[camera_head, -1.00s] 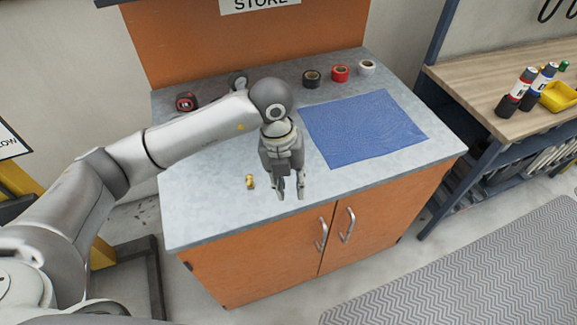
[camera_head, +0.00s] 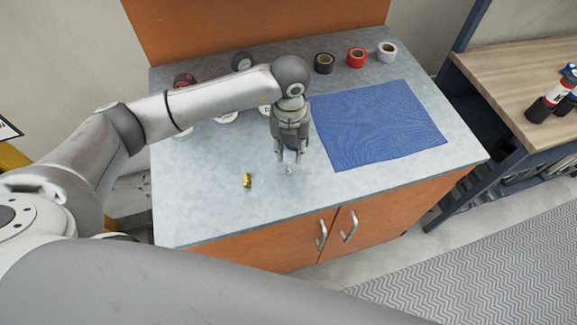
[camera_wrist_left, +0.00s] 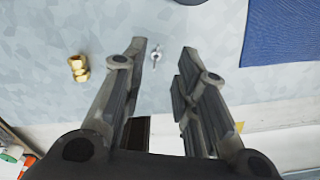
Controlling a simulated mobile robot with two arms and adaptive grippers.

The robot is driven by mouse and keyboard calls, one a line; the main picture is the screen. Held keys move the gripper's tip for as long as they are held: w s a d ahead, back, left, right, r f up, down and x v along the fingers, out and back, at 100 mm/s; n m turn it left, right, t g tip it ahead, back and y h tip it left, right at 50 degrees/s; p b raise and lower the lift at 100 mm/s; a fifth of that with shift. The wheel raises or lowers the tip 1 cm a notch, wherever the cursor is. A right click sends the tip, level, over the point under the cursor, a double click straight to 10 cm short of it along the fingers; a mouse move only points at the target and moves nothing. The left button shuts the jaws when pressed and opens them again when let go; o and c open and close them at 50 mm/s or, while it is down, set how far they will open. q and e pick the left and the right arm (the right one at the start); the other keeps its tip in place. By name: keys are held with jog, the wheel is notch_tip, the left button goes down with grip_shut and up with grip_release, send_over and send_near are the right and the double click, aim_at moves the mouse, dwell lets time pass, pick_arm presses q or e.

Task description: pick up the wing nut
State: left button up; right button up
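The wing nut (camera_head: 289,169) is a small silver piece lying on the grey worktop of the cabinet, left of the blue cloth's near corner. It also shows in the left wrist view (camera_wrist_left: 156,55), between and just beyond the fingertips. My left gripper (camera_head: 291,154) points down over the worktop, close to the wing nut. Its two fingers are apart with nothing held between them, as the left wrist view (camera_wrist_left: 163,53) shows. I cannot tell its exact height above the top. My right gripper is not in view.
A brass fitting (camera_head: 247,180) lies left of the wing nut. A blue cloth (camera_head: 375,125) covers the right of the worktop. Black (camera_head: 324,63), red (camera_head: 357,58) and white (camera_head: 387,52) tape rolls stand at the back. The front left of the worktop (camera_head: 195,215) is clear.

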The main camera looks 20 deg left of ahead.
aim_at(289, 163)
pick_arm(q)
jog(key=shift+f, duration=0.3)
jog(key=shift+f+p, duration=0.35)
jog(key=shift+p, duration=0.05)
notch_tip(289, 163, down, 4)
jog(key=shift+a+r+p, duration=0.1)
jog(key=shift+r+p, duration=0.1)
jog(key=shift+p, duration=0.65)
jog(key=shift+f, duration=0.55)
grip_shut()
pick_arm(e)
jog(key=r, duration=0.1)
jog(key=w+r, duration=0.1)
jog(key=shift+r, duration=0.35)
